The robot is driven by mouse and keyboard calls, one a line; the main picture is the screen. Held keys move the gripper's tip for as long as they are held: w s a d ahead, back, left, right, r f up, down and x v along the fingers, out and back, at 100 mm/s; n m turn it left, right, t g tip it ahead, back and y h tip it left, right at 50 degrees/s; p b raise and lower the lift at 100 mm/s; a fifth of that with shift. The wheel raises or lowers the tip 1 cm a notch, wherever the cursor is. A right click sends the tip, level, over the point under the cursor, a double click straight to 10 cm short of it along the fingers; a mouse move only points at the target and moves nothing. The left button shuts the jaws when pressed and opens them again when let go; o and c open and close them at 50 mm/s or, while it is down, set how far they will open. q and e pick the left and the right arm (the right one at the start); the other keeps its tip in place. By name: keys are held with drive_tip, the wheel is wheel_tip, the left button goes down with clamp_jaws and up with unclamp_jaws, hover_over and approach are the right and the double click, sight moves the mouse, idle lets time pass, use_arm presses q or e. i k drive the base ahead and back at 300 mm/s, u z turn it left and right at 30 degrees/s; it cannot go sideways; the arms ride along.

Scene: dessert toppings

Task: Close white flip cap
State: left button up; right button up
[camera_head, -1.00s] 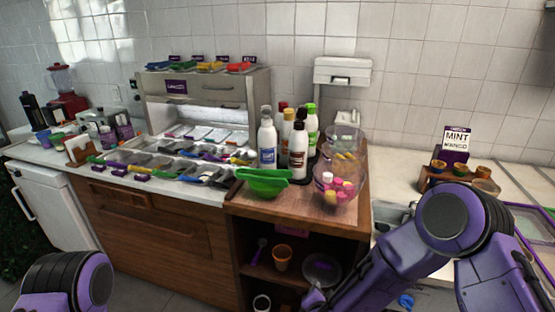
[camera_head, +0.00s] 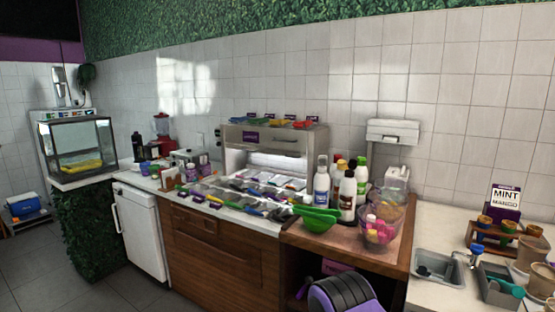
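Several sauce bottles stand upright together on the wooden counter. A white bottle with a blue label and a pale cap (camera_head: 321,187) is at the left of the group. A white bottle with a dark upper part (camera_head: 347,196) stands in front. A white bottle with a green cap (camera_head: 362,178) is at the back right, and red and yellow caps show between them. The caps are too small to tell which flips open or shut.
A green bowl (camera_head: 317,222) sits in front of the bottles, and a clear bowl of pink and yellow pieces (camera_head: 379,236) stands to their right. The topping station (camera_head: 275,150) is on the left. Bare wood (camera_head: 345,250) lies at the counter's front.

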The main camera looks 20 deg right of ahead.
sight(321, 160)
drive_tip(key=u, duration=0.2)
drive_tip(key=i, duration=0.8)
drive_tip(key=z, duration=0.6)
drive_tip(key=i, duration=0.65)
drive_tip(key=z, duration=0.75)
